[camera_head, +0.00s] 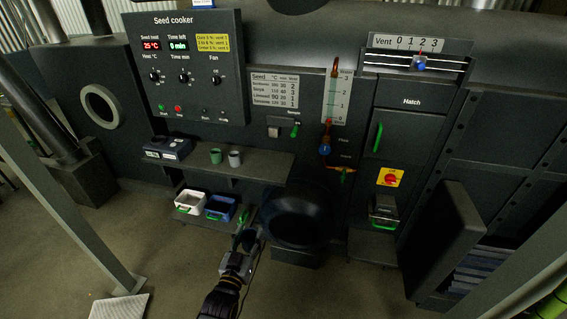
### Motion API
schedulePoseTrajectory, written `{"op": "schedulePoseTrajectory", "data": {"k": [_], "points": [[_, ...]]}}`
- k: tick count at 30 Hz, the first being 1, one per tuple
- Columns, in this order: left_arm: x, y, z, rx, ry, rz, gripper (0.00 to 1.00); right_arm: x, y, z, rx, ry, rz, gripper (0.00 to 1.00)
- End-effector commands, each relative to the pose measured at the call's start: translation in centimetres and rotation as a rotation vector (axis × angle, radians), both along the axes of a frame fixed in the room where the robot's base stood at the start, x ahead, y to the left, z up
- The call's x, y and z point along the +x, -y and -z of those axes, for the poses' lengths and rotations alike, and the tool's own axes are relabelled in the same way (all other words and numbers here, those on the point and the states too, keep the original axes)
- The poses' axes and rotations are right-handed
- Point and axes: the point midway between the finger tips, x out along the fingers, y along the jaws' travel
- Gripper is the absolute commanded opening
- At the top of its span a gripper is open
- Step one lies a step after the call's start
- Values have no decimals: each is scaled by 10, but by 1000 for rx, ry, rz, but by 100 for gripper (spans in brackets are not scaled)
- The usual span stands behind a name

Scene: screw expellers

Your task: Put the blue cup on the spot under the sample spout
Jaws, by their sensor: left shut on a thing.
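My left gripper (245,232) reaches up from the bottom middle, just right of the blue bin. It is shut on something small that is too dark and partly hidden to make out. I cannot pick out a blue cup clearly. A green cup (215,156) and a grey cup (235,158) stand upright side by side on the shelf (264,167). The sample valve with a green handle (295,130) is on the machine front above the shelf's right end. The spot under the spout is not distinct. My right gripper is not in view.
A blue-black device (168,148) sits at the shelf's left. Below are a white bin (189,202) and a blue bin (221,207). A large dark round port (298,216) bulges out right of my gripper.

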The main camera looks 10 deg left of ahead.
Motion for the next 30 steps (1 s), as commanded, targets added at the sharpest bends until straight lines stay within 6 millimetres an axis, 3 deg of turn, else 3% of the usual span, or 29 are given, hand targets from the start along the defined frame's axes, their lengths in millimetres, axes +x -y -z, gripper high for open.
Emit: {"op": "schedulePoseTrajectory", "data": {"k": [30], "points": [[6,26,-45,-3,0,85,26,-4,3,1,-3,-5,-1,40]]}}
